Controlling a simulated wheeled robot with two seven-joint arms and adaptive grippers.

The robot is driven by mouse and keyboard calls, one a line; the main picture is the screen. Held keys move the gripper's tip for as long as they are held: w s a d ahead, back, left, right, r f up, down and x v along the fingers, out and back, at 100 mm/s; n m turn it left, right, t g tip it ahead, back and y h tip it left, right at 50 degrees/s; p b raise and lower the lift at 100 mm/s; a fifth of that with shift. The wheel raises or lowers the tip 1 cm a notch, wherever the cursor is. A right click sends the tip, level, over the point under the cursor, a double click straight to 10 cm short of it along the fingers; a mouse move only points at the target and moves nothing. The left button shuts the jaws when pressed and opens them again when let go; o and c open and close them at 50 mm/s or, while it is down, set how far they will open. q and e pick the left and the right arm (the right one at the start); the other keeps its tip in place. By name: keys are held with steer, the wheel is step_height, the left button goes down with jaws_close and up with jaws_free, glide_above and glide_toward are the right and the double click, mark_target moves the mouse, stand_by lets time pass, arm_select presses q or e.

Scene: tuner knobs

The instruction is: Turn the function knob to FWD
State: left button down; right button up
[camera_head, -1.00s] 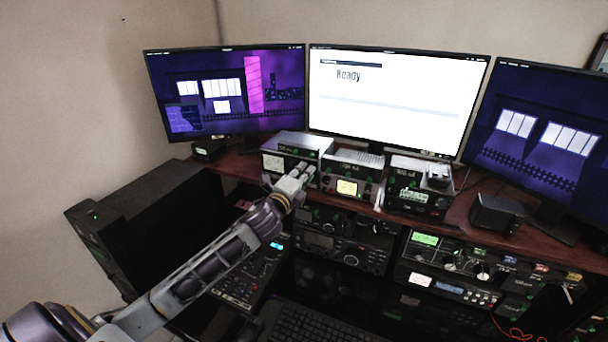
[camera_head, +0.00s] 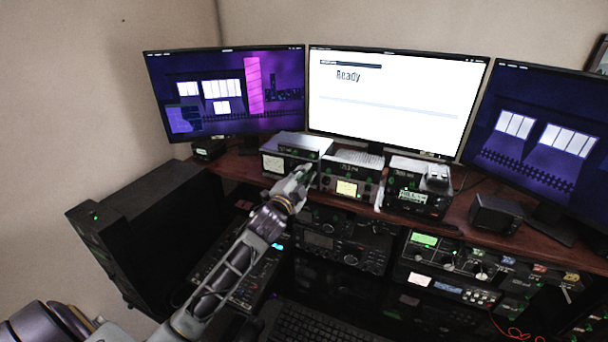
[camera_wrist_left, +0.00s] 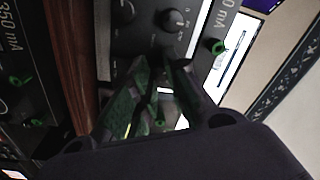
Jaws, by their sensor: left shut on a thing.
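My left gripper (camera_head: 302,172) is at the front of the left small tuner unit (camera_head: 273,163), on the shelf below the monitors. In the left wrist view its two dark green fingers (camera_wrist_left: 163,62) are close together, shut on a small dark knob whose shape they mostly hide. I cannot read its label, so I cannot tell its setting. Another dark knob (camera_wrist_left: 173,20) with a pale pointer mark sits just beyond the fingertips on the same panel. My right gripper is not in view.
The middle unit (camera_head: 347,187) with a lit yellow meter stands right of the gripper, and another unit (camera_head: 412,200) stands further right. A radio (camera_head: 340,250) is below the shelf edge. The centre monitor (camera_head: 400,98) reads "Ready".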

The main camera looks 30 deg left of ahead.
arm_select(q)
steer(key=shift+f, duration=0.1)
stand_by(0.3)
steer(key=c, duration=1.6)
jaws_free()
steer(key=shift+c, duration=0.2)
steer(key=s, duration=1.2)
steer(key=shift+d+f, duration=0.3)
